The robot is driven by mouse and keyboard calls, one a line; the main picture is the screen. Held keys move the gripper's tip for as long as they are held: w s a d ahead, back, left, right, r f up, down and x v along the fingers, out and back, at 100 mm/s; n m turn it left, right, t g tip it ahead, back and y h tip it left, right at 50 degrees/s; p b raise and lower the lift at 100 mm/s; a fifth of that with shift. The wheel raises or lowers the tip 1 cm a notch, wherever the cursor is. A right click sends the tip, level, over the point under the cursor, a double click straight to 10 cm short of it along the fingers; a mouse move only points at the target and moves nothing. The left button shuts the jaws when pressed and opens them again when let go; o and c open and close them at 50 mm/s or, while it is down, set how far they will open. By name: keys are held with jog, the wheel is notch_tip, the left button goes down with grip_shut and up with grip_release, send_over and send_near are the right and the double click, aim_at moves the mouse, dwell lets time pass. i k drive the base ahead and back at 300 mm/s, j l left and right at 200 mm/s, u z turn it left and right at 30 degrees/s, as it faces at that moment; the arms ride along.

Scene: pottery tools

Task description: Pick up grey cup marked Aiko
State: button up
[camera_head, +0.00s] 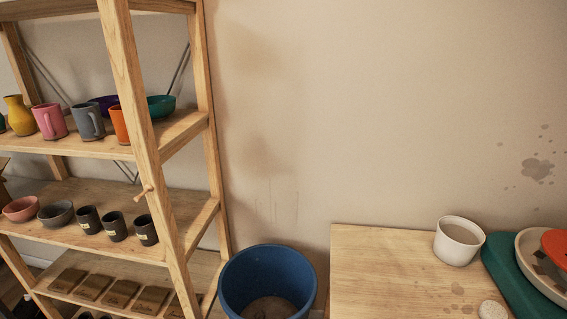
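Three dark grey cups stand in a row on the middle shelf (80,243) in the head view: a left cup (87,217), a middle cup (115,222) and a right cup (145,227). Each has a small pale label low on its side. The writing is too small to read, so I cannot tell which is marked Aiko. A blue-grey mug (87,121) with a handle stands on the shelf above; no label shows on it. My gripper is not in view.
Bowls (55,213) sit left of the cups. A blue bin (266,285) stands between rack and wooden table (385,270). The table holds a white pot (458,246).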

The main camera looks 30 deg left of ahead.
aim_at(87, 217)
jog(key=u, duration=2.1)
jog(key=i+j+u, duration=0.1)
jog(key=i+u, duration=0.3)
jog(key=i, duration=0.4)
jog(key=i+l+u, duration=0.15)
jog(key=i+u, duration=0.2)
jog(key=i, duration=0.45)
